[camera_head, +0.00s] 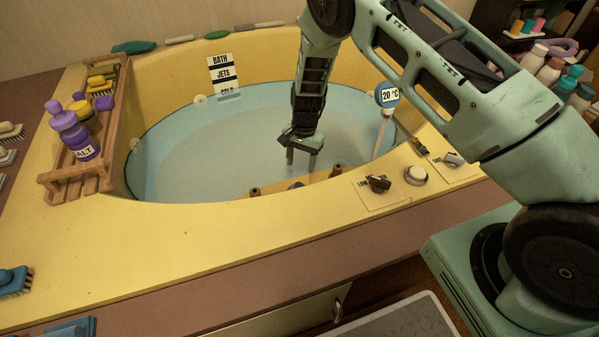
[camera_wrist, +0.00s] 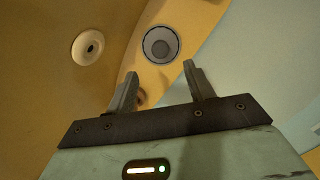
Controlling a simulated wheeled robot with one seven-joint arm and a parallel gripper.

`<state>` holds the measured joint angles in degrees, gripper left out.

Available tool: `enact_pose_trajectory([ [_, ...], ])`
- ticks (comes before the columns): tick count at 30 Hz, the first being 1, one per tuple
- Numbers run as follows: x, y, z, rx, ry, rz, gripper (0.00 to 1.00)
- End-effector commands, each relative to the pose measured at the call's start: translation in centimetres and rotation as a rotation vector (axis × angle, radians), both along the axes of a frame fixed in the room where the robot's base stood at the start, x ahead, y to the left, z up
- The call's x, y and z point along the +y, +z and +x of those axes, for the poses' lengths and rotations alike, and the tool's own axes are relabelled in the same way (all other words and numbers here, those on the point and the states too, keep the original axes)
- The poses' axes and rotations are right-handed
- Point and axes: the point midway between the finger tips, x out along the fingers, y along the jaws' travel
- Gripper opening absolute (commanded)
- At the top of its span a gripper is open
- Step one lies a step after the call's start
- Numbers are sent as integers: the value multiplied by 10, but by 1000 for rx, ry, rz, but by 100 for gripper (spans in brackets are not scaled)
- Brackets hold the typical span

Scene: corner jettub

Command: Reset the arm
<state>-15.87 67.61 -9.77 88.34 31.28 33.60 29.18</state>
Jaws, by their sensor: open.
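My gripper (camera_head: 303,157) hangs from my arm over the water-filled tub, pointing down. Its two fingers are apart with nothing between them. In the wrist view the open fingers of my gripper (camera_wrist: 163,80) point toward the yellow tub wall. A round grey fitting (camera_wrist: 161,45) lies beyond the fingertips and a pale round jet (camera_wrist: 88,48) is to the left. The tub (camera_head: 165,195) is yellow with pale blue water. I cannot tell whether the fingertips touch the water.
A thermometer (camera_head: 388,97) reading 20 °C stands right of my gripper. A dark knob (camera_head: 378,183) and a white knob (camera_head: 415,175) sit on the front rim. A wooden rack (camera_head: 75,185) with bottles is at left. A BATH JETS sign (camera_head: 221,72) stands behind.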

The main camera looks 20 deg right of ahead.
Motion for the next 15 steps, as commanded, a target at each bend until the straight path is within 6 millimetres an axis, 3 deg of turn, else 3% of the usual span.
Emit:
enact_pose_trajectory([
  [1, -2, 16, 2, -4, 0, 1, 53],
  [6, -5, 47, 6, -3, 1, 0, 53],
  [15, -8, 70, 8, 0, 0, 0, 53],
])
